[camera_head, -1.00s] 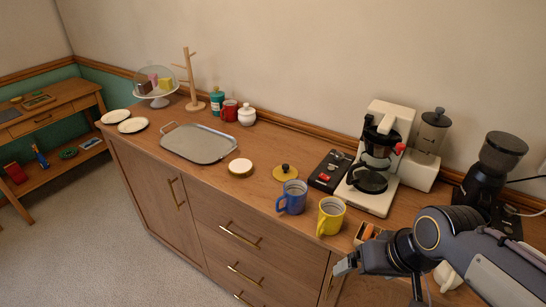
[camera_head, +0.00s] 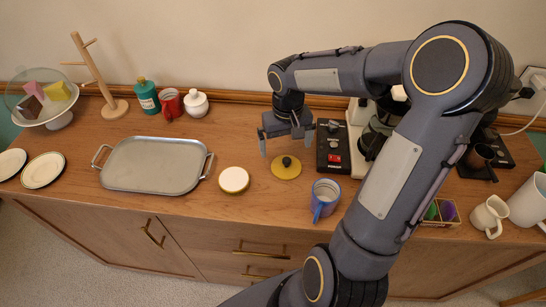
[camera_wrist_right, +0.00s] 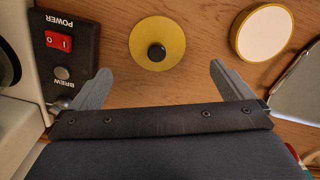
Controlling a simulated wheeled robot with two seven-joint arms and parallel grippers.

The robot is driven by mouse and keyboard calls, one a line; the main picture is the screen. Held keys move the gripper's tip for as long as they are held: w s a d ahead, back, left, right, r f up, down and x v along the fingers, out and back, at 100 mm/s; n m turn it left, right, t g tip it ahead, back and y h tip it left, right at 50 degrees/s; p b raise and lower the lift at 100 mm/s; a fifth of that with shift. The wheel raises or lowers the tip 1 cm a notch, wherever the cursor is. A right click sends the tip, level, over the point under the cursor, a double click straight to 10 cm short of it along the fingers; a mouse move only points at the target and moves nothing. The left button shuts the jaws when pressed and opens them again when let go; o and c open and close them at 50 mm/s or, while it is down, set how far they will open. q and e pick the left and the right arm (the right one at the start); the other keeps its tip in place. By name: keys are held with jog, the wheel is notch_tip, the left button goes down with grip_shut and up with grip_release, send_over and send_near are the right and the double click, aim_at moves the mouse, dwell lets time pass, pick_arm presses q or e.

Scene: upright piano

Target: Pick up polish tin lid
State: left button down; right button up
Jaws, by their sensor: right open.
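The polish tin lid is a flat yellow disc with a black knob (camera_head: 286,171), lying on the wooden sideboard top (camera_head: 230,125). It also shows at the top middle of the right wrist view (camera_wrist_right: 145,30). My right gripper (camera_head: 286,145) is open and empty, just behind and above the lid in the head view. In the right wrist view its spread fingers (camera_wrist_right: 157,72) point towards the lid, which lies beyond the fingertips, apart from them. A round tin with a pale top (camera_head: 234,180) stands left of the lid; it also shows in the wrist view (camera_wrist_right: 262,32). My left gripper is not visible.
A black panel with a red switch (camera_head: 333,150) is close right of the lid. A blue mug (camera_head: 325,197) stands in front and right. A metal tray (camera_head: 150,165) lies left. My right arm hides much of the coffee maker. Bare wood surrounds the lid.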

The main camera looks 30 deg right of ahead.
aim_at(287, 159)
jog(key=f, duration=0.3)
jog(key=f+p, duration=0.1)
jog(key=f, duration=0.3)
jog(key=shift+s+d+f, duration=0.15)
jog(key=shift+d, duration=0.05)
jog(key=c, duration=1)
